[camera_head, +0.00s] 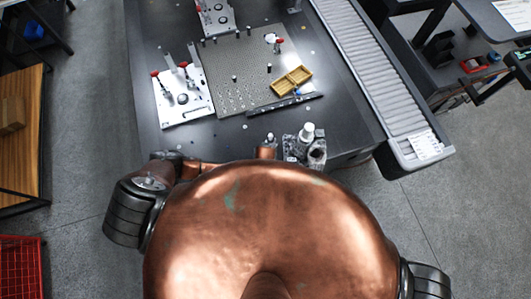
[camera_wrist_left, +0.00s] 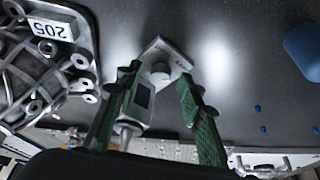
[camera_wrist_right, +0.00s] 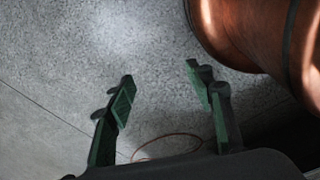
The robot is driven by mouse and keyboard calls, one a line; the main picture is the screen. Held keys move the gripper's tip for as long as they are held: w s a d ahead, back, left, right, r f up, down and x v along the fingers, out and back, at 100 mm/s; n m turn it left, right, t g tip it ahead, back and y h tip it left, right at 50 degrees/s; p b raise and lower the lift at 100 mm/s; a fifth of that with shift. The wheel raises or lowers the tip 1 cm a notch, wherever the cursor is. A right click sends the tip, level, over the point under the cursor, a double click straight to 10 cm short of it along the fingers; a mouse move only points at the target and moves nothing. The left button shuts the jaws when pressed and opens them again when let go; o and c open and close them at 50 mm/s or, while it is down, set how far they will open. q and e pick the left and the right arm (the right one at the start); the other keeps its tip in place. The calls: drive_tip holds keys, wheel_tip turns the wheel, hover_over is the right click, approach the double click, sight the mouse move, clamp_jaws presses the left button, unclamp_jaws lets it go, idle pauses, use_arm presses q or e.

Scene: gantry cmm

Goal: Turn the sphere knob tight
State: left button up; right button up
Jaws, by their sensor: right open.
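In the left wrist view a pale grey fitting with a small round knob-like top (camera_wrist_left: 159,73) shows between the fingers of my left gripper (camera_wrist_left: 158,82). I cannot tell for sure that this top is the sphere knob. The fingers stand apart, with a gap beside the right finger; the left finger overlaps the fitting's dark-panelled body (camera_wrist_left: 143,95) in the picture. In the head view my copper body hides most of the left arm, and I cannot make out its fingers. My right gripper (camera_wrist_right: 158,85) is open and empty, with bare floor behind it.
A roller conveyor (camera_head: 370,60) runs along the right. A part labelled 205 (camera_wrist_left: 50,29) is left of my left gripper.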

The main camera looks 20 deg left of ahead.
use_arm(q)
drive_tip(key=c, duration=0.8)
clamp_jaws()
use_arm(e)
drive_tip(key=shift+s+a+f, duration=0.1)
drive_tip(key=shift+s+a, duration=0.3)
drive_tip(key=shift+s, duration=0.3)
